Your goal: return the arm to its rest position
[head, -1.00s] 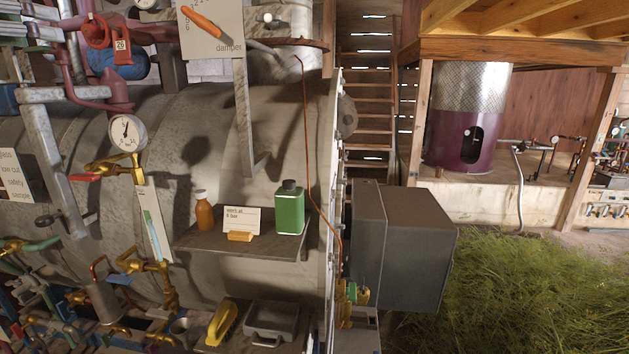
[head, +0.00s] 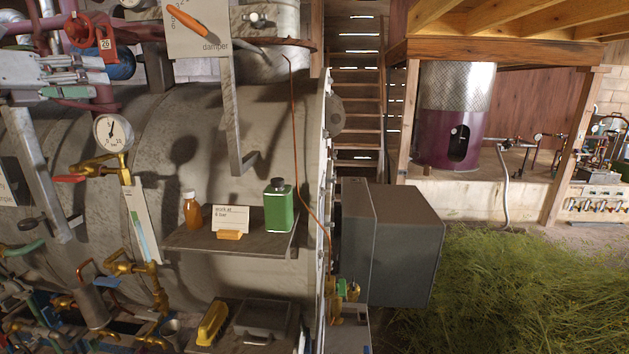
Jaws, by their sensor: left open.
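My left gripper (head: 92,77) shows at the upper left of the head view, in from the left edge. Its fingers point right and stand apart, with nothing visible between them. It is in front of the pipework and the big grey boiler (head: 230,130), up and left of the round pressure gauge (head: 113,131). I cannot tell whether it touches any pipe. My right gripper is not in view.
A red valve wheel (head: 84,27) and the orange damper handle (head: 186,22) are near the gripper. A shelf (head: 180,240) holds a brown bottle (head: 192,211), a card (head: 230,217) and a green canister (head: 278,207). Grass (head: 520,290) covers the lower right.

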